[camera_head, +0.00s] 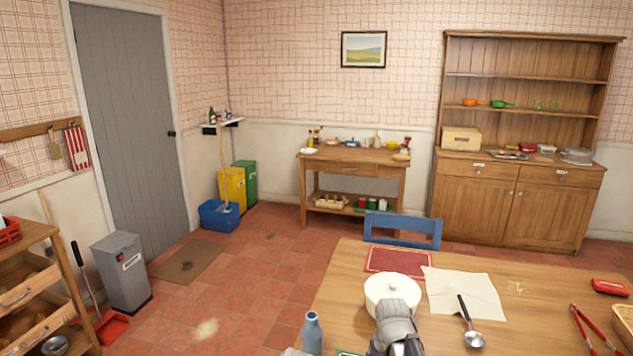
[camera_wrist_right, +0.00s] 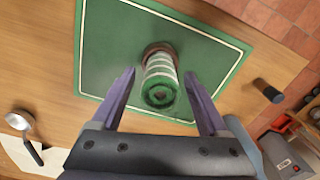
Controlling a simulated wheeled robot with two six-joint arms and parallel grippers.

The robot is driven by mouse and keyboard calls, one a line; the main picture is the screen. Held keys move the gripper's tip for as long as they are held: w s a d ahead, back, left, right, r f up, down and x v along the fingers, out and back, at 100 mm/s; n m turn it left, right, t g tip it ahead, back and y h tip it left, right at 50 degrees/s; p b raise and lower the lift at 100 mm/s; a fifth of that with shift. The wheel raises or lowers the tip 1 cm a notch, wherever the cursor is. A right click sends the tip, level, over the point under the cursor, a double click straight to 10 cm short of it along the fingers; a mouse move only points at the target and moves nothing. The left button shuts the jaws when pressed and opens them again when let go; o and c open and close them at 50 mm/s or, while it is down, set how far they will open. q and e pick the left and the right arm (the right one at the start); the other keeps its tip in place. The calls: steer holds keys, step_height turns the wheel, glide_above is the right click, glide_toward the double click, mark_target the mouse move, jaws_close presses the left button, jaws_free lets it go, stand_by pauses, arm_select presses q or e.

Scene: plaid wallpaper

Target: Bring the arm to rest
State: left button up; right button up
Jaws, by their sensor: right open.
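My right gripper (camera_wrist_right: 160,75) is open in the right wrist view, its two dark purple fingers spread. A green-and-white ringed round object (camera_wrist_right: 161,82) shows between and beyond the fingers, over a green mat (camera_wrist_right: 105,40) with a pale border line. I cannot tell whether it touches the fingers; no grip on it shows. In the head view a grey part of my arm reaches up from the bottom, in front of a white round pot (camera_head: 380,287); no fingertips show there. My left gripper is not in view.
The wooden table (camera_head: 500,265) also carries a blue bottle (camera_head: 312,332), a red mat (camera_head: 392,260), a pale cloth (camera_head: 455,285), a ladle (camera_head: 472,337), red tongs (camera_head: 580,325) and a red case (camera_head: 609,286). A blue chair (camera_head: 402,226) stands behind the table.

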step_height(320, 180, up, 10)
steer(key=p, duration=0.9)
steer(key=shift+r, duration=0.15)
step_height(320, 180, down, 14)
steer(key=b, duration=1.3)
steer(key=shift+r, duration=0.2)
step_height(320, 180, up, 11)
steer(key=p, duration=1.1)
steer(key=shift+r, duration=0.2)
steer(key=shift+f, duration=0.1)
